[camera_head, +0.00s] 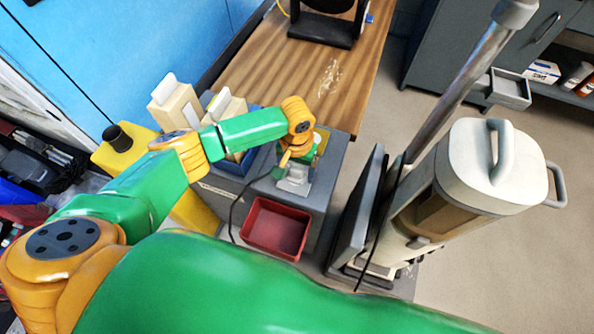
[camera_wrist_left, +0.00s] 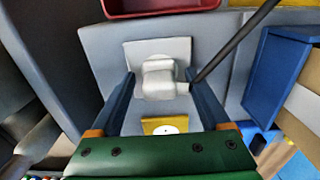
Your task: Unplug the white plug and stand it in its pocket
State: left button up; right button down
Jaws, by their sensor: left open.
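The white plug (camera_wrist_left: 163,79) sits on a white plate (camera_wrist_left: 178,48) on the grey surface in the left wrist view. A dark cable (camera_wrist_left: 232,46) runs from its right side. My left gripper (camera_wrist_left: 160,82) is open, with one finger on each side of the plug; I cannot tell whether either finger touches it. In the head view, my left gripper (camera_head: 292,163) is over the grey bench top, and the plate (camera_head: 294,184) shows just below it. The plug is mostly hidden there. I cannot make out the pocket for certain.
A red tray (camera_head: 275,228) lies in front of the plate. A yellow pad with a white dot (camera_wrist_left: 165,126) is beside the plug. A blue bin (camera_wrist_left: 275,76) stands to the right in the wrist view. A tall white-and-grey machine (camera_head: 470,170) stands at the right.

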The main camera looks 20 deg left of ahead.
aim_at(297, 168)
pick_arm(q)
grip_shut()
jog(key=shift+r, duration=0.15)
jog(key=shift+r+p, duration=2.85)
jog(key=shift+p, duration=0.9)
